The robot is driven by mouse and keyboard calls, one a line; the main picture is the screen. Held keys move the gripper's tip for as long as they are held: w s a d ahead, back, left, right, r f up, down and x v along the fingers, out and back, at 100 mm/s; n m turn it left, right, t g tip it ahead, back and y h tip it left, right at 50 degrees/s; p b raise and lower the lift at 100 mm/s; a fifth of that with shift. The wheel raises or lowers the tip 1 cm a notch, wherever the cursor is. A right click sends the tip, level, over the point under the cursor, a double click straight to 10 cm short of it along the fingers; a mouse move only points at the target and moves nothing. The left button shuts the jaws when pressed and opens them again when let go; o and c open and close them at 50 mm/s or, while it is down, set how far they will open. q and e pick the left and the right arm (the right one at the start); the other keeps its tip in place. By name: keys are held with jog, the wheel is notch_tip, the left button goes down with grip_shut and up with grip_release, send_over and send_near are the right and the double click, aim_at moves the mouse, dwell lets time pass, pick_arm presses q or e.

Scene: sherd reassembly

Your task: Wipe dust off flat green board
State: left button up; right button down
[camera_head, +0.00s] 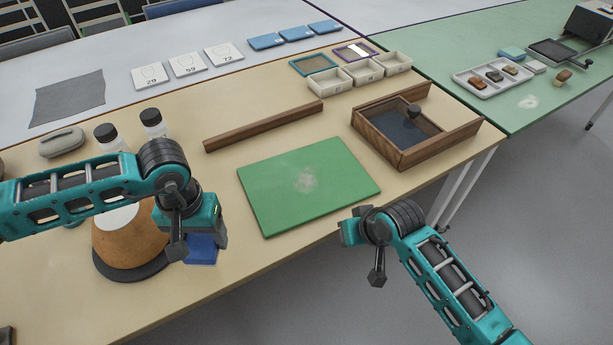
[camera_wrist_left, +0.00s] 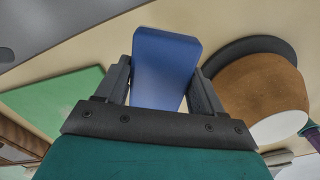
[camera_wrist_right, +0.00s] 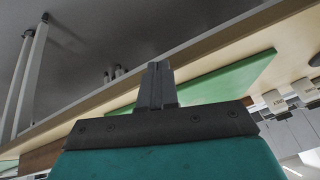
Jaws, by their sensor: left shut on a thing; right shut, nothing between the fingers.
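The flat green board (camera_head: 275,205) lies on the wooden-topped table, with a pale dust patch (camera_head: 306,180) near its middle. My left gripper (camera_head: 200,245) is shut on a blue block (camera_head: 203,250), left of the board and apart from it. In the left wrist view the blue block (camera_wrist_left: 163,68) sits between the two fingers, and the board (camera_wrist_left: 60,103) shows at the left. My right gripper (camera_head: 350,232) is near the board's right front corner, past the table's front edge. In the right wrist view its fingers (camera_wrist_right: 157,85) are together and empty, with the board (camera_wrist_right: 235,78) behind.
An orange-brown pot (camera_head: 120,240) on a dark round base stands close to my left gripper. A wooden bar (camera_head: 263,126) lies behind the board, and a wooden tray box (camera_head: 385,150) is right of it. Two dark-capped bottles (camera_head: 107,137) stand at the left.

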pick_arm(q)
jog(key=shift+r, duration=0.35)
pick_arm(e)
jog(key=g+h, duration=0.1)
jog(key=h, duration=0.1)
send_near(352, 199)
jog(key=shift+m, duration=0.4)
jog(key=x, duration=0.5)
pick_arm(q)
jog(key=shift+s+p, duration=0.1)
jog(key=shift+p, duration=0.25)
jog(key=shift+f, duration=0.1)
pick_arm(e)
jog(key=shift+m+h, duration=0.7)
jog(key=shift+m, duration=0.2)
jog(key=w+d+r, duration=0.1)
jog(key=w+d, duration=0.1)
jog(key=w+d+r, duration=0.1)
jog(key=w, duration=0.2)
jog(key=w+d+r, duration=0.1)
jog(key=w+d, duration=0.1)
jog(key=shift+w+d+r, duration=0.15)
jog(key=shift+d+r, duration=0.15)
pick_arm(q)
jog(key=shift+f+b, duration=1.6)
jog(key=shift+b, duration=0.1)
pick_arm(e)
jog(key=shift+f, duration=2.1)
